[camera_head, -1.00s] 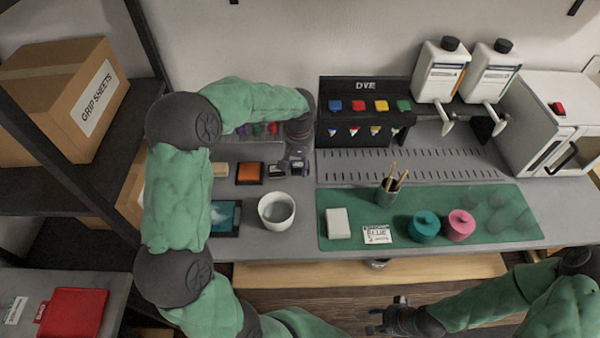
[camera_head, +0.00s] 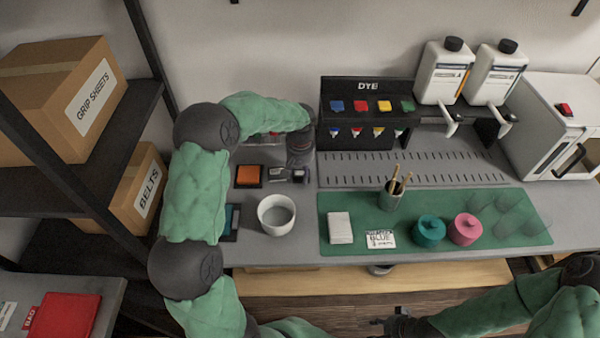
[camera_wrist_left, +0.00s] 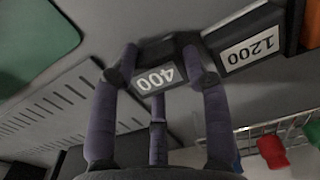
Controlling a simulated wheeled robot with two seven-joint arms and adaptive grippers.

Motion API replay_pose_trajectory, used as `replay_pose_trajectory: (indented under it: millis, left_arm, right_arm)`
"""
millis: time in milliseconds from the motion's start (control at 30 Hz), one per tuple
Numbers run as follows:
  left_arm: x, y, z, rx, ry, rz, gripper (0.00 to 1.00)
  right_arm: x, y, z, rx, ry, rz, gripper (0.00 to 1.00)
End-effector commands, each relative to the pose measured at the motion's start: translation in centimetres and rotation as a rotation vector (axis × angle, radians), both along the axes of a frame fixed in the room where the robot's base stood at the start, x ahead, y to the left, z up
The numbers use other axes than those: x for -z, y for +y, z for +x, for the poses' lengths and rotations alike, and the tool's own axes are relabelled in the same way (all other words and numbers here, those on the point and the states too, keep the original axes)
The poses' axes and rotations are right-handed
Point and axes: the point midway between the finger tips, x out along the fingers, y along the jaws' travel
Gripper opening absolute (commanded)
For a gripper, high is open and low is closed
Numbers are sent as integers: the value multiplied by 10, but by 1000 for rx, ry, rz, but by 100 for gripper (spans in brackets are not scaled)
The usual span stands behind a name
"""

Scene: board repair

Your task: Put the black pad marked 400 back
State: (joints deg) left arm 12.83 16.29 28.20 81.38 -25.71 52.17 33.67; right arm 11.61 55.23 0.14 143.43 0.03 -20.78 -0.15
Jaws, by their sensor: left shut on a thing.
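The black pad marked 400 (camera_wrist_left: 158,79) is between the fingers of my left gripper (camera_wrist_left: 160,84) in the left wrist view, its white label facing the camera. My left gripper is shut on it. In the head view the left gripper (camera_head: 299,172) is low over the grey bench, beside the black pad marked 1200 (camera_head: 278,174). That 1200 pad also shows in the wrist view (camera_wrist_left: 250,48), close beside the held pad. I cannot tell whether the 400 pad touches the bench. My right gripper (camera_head: 397,324) is at the bottom edge, partly cut off, its jaws unclear.
An orange pad (camera_head: 249,176) lies left of the 1200 pad. A white bowl (camera_head: 277,214) stands in front. The green mat (camera_head: 460,200) to the right holds jars and a brush cup (camera_head: 391,196). A dye rack (camera_head: 360,110) stands behind. The slotted bench strip is clear.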

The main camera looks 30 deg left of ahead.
Motion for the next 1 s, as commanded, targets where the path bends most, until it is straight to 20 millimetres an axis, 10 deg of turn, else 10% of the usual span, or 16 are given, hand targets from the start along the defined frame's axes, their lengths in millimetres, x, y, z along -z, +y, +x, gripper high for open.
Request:
replay_pose_trajectory:
  millis: [133, 167, 567, 1000]
  left_arm:
    - [4, 0, 0, 0, 1, -1, 6]
    - [3, 0, 0, 0, 1, -1, 56]
    - [-1, 0, 0, 0, 0, 0, 57]
    - [-78, -1, 0, -1, -3, 1, 57]
  right_arm:
    - [2, 0, 0, 0, 0, 0, 40]
    - [1, 0, 0, 0, 0, 0, 40]
    - [-1, 0, 0, 0, 0, 0, 40]
    - [-30, 0, 0, 0, 0, 0, 40]
